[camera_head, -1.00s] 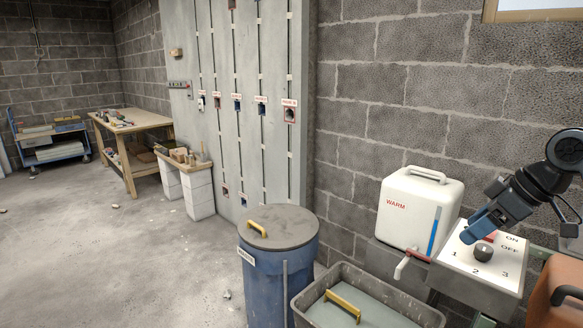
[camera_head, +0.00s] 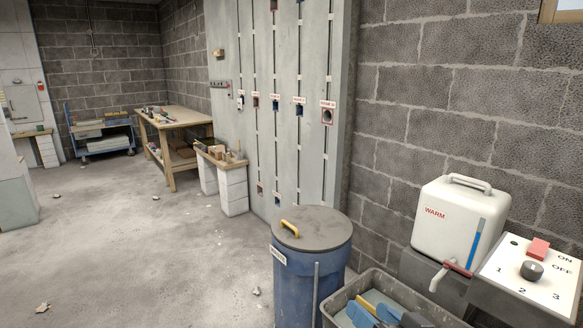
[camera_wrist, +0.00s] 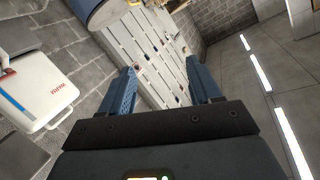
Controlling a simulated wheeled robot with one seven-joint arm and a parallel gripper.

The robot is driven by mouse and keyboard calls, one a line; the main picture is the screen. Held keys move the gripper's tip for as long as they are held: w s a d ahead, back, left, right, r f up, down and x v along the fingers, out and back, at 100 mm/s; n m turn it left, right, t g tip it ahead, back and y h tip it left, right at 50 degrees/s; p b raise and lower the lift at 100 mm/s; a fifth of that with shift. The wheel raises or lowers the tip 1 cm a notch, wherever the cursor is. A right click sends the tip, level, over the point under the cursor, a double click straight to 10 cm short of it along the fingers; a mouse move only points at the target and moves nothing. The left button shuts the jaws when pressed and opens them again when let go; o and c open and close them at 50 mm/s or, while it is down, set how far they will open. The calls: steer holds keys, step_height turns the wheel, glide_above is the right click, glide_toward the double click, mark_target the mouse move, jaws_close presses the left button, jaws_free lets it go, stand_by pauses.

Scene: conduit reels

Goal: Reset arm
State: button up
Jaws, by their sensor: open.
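Most of my arm is out of view. The control panel (camera_head: 532,272) with a red switch (camera_head: 538,247) and a black knob (camera_head: 531,270) is at the right, apart from my gripper.
A white WARM container (camera_head: 455,222) with a tap stands left of the panel; it also shows in the wrist view (camera_wrist: 45,90). A lidded blue barrel (camera_head: 297,285) stands left of the tub. A workbench (camera_head: 175,125) is farther back. The floor at left is mostly clear.

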steer(key=s+f+m+h, duration=0.2)
steer(key=s+f+h, duration=0.1)
steer(key=s, duration=0.8)
steer(key=s+f+m+h, duration=0.2)
steer(key=s+f, duration=0.2)
steer(key=s, duration=0.7)
steer(key=s+d+r+n, duration=0.2)
steer(key=s+d+r, duration=0.1)
steer(key=s, duration=0.6)
steer(key=s+d+r+n, duration=0.2)
steer(key=s+d+r, duration=0.2)
steer(key=s, duration=0.6)
steer(key=shift+s+d+r+h, duration=0.15)
steer(key=shift+r+h, duration=0.2)
steer(key=shift+h, duration=0.05)
stand_by(0.9)
